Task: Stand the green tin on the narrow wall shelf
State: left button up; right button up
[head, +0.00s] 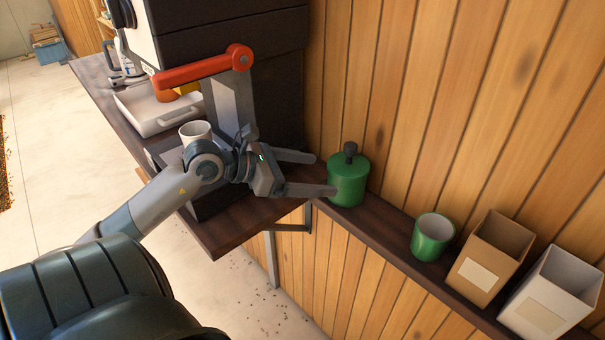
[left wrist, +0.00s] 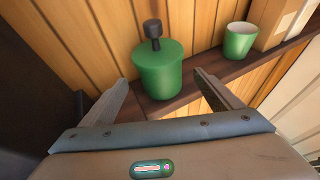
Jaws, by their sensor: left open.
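The green tin (head: 347,182), with a lid and a dark knob, stands upright on the narrow wall shelf (head: 386,232), near the shelf's left end. My left gripper (head: 325,174) is open, its fingers pointing at the tin from the left. In the left wrist view the tin (left wrist: 158,72) stands upright just beyond the two spread fingertips (left wrist: 163,84), with nothing held between them. Whether a fingertip touches the tin cannot be told. My right gripper is not in view.
A green cup (head: 432,238), a brown box (head: 489,262) and a white box (head: 550,296) stand further right on the shelf. A dark wooden counter (head: 228,232) lies left, with a white cup (head: 195,131) and a white tray (head: 150,112). Bare shelf lies between tin and green cup.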

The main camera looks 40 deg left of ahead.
pick_arm(q)
jog(key=shift+b+v, duration=0.3)
jog(key=shift+v, duration=0.95)
